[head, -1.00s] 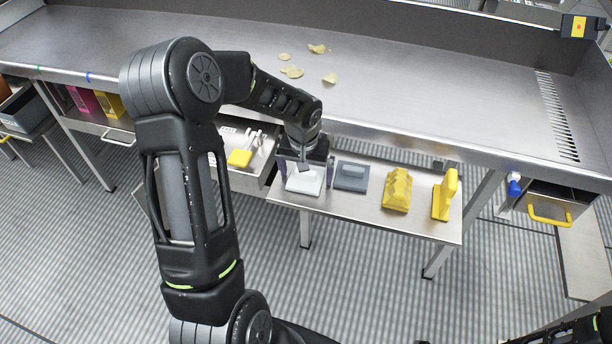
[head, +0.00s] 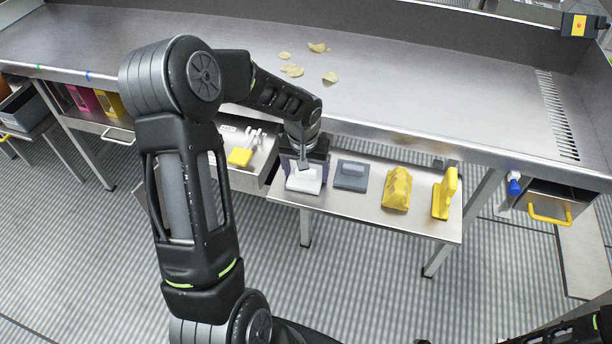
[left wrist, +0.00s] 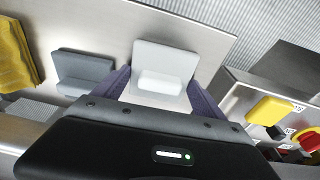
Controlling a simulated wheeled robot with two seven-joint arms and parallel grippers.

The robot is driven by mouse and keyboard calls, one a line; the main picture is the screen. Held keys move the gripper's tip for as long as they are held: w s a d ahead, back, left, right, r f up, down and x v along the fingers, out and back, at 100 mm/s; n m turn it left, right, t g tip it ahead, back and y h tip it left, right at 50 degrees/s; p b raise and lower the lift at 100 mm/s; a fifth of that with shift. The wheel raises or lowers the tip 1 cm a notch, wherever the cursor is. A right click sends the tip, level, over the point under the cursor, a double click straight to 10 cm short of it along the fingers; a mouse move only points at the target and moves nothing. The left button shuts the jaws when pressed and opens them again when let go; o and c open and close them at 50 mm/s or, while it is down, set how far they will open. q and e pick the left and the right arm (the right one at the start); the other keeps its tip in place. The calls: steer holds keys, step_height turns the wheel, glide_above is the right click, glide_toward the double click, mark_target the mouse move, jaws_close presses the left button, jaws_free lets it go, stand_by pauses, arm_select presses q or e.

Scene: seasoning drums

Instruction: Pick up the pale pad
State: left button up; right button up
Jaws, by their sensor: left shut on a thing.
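The pale pad (head: 304,183) is a white flat plate with a raised block-shaped grip, at the left end of the low steel shelf. In the left wrist view the pad (left wrist: 178,58) shows its plate and its grip between the two purple fingers. My left gripper (head: 304,166) points down over the pad and is shut on its grip. I cannot tell whether the pad is touching the shelf or just clear of it. My right gripper does not show; only dark parts of my right arm show at the bottom right.
A grey pad (head: 351,175) lies just right of the pale one on the low shelf (head: 430,222). An open drawer (head: 250,178) with a yellow-headed tool is close on the left. The large steel counter (head: 430,95) overhangs behind, with several chips on it.

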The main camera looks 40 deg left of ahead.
arm_select(q)
steer(key=c, duration=0.4)
steer(key=shift+r, duration=0.1)
step_height(320, 180, up, 10)
steer(key=shift+f+b, duration=0.1)
steer(key=shift+b, duration=0.5)
steer(key=shift+w+d+f, duration=0.1)
steer(key=shift+w, duration=0.05)
steer(key=w+d+m, duration=0.2)
steer(key=d, duration=0.6)
steer(key=w+d+f+m, duration=0.1)
steer(key=d+m, duration=0.1)
steer(key=d, duration=0.7)
steer(key=shift+w+f+h, duration=0.2)
steer(key=shift+w+h, duration=0.1)
steer(key=shift+w, duration=0.05)
